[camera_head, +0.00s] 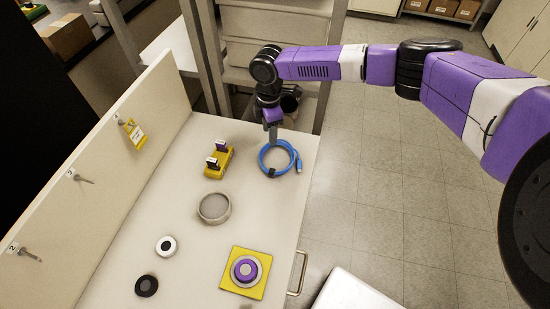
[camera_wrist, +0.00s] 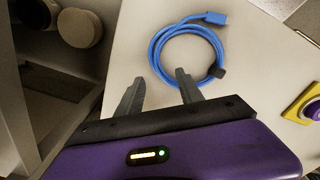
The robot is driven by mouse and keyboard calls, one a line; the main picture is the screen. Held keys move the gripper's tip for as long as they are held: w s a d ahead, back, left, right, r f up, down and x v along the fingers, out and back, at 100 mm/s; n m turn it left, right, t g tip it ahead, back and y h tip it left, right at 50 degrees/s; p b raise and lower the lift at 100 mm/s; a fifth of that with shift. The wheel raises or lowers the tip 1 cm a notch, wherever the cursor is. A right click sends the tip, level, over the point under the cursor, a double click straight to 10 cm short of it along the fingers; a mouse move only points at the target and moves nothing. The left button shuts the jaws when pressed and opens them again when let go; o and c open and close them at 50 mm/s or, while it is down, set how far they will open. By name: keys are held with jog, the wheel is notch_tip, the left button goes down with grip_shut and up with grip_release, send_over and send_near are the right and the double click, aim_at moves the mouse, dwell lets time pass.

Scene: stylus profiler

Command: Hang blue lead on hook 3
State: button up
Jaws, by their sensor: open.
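The blue lead (camera_head: 264,163) lies coiled flat near the right edge of the bench, with a black tie on it and a plug end at its right. It also shows in the wrist view (camera_wrist: 157,46), beyond the fingertips. My gripper (camera_head: 272,134) points down at the far side of the coil. In the wrist view my gripper (camera_wrist: 158,82) is open, its fingers apart with nothing between them. Hook 3 (camera_head: 84,179) sticks out bare from the upright panel on the left, between hook 2 (camera_head: 30,254) and a hook with a yellow tag (camera_head: 134,134).
On the bench (camera_head: 190,265) stand a yellow block with dark-topped pieces (camera_head: 219,163), a round grey dish (camera_head: 214,208), a white ring (camera_head: 166,246), a black disc (camera_head: 146,285) and a yellow plate with a purple knob (camera_head: 244,272). Shelving (camera_head: 240,50) stands behind my gripper.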

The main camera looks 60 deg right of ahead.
jog(key=shift+s+a+f+p, duration=0.1)
jog(key=shift+f+p, duration=0.25)
jog(key=shift+f, duration=1)
jog(key=shift+s+f+p, duration=0.1)
jog(key=shift+f+p, duration=0.2)
jog(key=shift+f, duration=1.05)
grip_shut()
